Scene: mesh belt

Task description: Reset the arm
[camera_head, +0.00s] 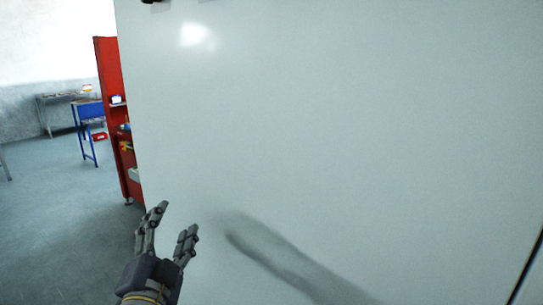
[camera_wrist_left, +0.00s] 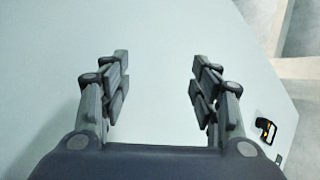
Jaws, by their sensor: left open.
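My left gripper (camera_head: 172,226) is at the bottom left of the head view, in front of a large pale grey-white panel (camera_head: 340,110). Its two fingers are spread apart with nothing between them. In the left wrist view the left gripper (camera_wrist_left: 158,82) is also open and empty, with the smooth pale panel (camera_wrist_left: 155,40) behind the fingers. I cannot tell the exact gap between the fingertips and the panel. My right gripper is not in view.
The panel fills most of the head view. Left of it stand a red shelf unit (camera_head: 112,120) with small items and a blue table (camera_head: 88,108). A grey table (camera_head: 48,98) is farther back. Bare floor (camera_head: 60,210) is free at the left.

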